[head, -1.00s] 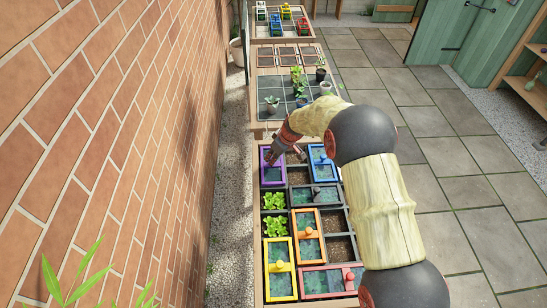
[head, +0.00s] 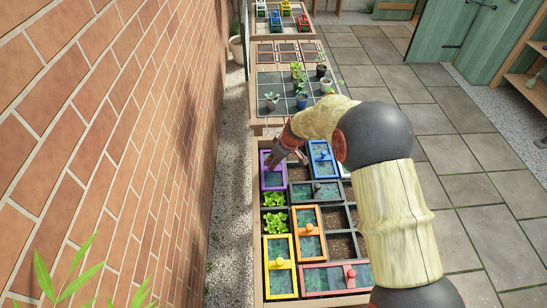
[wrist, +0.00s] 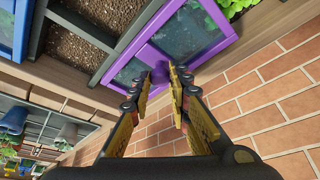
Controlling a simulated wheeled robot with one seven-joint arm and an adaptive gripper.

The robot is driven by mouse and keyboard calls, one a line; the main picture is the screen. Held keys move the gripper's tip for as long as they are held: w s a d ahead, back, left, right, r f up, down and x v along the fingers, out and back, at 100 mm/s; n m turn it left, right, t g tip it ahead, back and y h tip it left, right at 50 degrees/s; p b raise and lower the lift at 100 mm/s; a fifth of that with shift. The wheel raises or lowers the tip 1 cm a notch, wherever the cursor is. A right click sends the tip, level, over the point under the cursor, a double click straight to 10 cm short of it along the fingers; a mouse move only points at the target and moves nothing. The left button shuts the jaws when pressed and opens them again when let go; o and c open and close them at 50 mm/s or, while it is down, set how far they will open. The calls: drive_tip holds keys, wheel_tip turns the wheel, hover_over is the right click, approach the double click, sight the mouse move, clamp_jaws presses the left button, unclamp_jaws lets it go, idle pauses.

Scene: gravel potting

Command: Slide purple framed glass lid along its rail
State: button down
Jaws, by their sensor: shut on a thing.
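The purple-framed glass lid (head: 273,184) lies at the far left of the planter box, beside the brick wall. It also shows large in the wrist view (wrist: 205,50). My gripper (head: 275,161) reaches down over it from the right. In the wrist view my gripper's fingertips (wrist: 160,76) are close together at the lid's middle bar, shut on its knob, which the fingers mostly hide.
A blue-framed lid (head: 323,162) lies just right of the purple one, with soil between. Grey (head: 315,193), orange (head: 307,233), yellow (head: 279,267) and red (head: 336,277) lids lie nearer. Lettuce (head: 274,222) grows in nearer left cells. The brick wall (head: 130,150) runs along the left.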

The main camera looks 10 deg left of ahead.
drive_tip(key=s+d+b, duration=0.1)
drive_tip(key=s+b, duration=0.1)
drive_tip(key=s, duration=0.3)
drive_tip(key=s+d+b, duration=0.2)
drive_tip(key=s, duration=0.4)
drive_tip(key=s+d+b, duration=0.1)
drive_tip(key=s+b, duration=0.1)
drive_tip(key=s, duration=0.3)
drive_tip(key=shift+s+d+b, duration=0.15)
drive_tip(key=shift+b, duration=0.2)
drive_tip(key=c, duration=1.7)
unclamp_jaws()
drive_tip(key=shift+c, duration=0.2)
drive_tip(key=shift+o, duration=0.4)
drive_tip(key=v, duration=1.2)
